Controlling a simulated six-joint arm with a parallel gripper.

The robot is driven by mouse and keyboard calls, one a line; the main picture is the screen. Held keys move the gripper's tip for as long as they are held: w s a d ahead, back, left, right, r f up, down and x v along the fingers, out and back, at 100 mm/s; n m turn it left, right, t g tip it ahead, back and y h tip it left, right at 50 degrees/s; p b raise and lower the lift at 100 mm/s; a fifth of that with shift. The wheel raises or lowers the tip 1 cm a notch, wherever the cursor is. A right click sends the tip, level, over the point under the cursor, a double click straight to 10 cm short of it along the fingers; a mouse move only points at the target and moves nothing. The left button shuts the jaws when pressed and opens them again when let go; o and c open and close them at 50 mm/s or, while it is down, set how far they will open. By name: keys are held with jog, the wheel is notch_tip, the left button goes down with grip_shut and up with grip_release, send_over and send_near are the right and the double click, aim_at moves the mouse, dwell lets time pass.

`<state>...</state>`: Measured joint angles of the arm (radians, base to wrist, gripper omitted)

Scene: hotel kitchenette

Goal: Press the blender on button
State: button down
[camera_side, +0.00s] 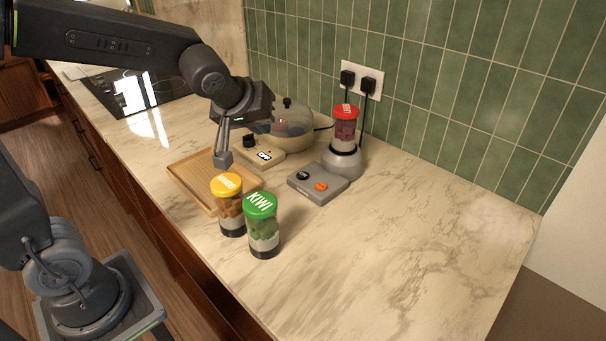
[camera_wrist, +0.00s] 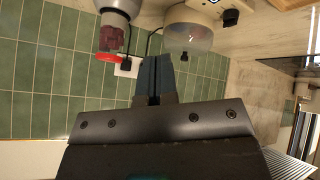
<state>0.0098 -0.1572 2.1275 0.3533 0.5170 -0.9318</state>
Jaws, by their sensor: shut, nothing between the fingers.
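The blender stands near the tiled wall in the side view, with a grey base (camera_side: 342,160) and a red-lidded jar (camera_side: 344,126) of dark red contents. Joined to its front is a flat grey control box with a black button (camera_side: 303,175) and an orange-red button (camera_side: 321,186); their labels are too small to read. My gripper (camera_side: 222,160) is shut and empty, pointing down above the wooden tray, left of the control box and apart from it. In the wrist view, my shut fingers (camera_wrist: 153,80) show, and the blender jar (camera_wrist: 112,38) appears upside down; the buttons are out of view.
A yellow-lidded jar (camera_side: 229,208) and a green-lidded KIWI jar (camera_side: 262,228) stand in front of the wooden tray (camera_side: 190,190). A cream cooker (camera_side: 290,128) is behind my gripper. Two black plugs (camera_side: 358,80) are in the wall. The counter's right side is clear.

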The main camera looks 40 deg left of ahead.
aim_at(300, 174)
jog(key=w+f+n+t, duration=0.1)
jog(key=w+f+n, duration=0.2)
jog(key=w, duration=0.7)
jog(key=shift+f+n, duration=0.3)
jog(key=shift+f, duration=0.4)
jog(key=shift+d, duration=0.1)
jog(key=shift+f, duration=4.4)
jog(key=shift+f, duration=0.4)
jog(key=shift+f, duration=0.4)
jog(key=shift+r, duration=0.8)
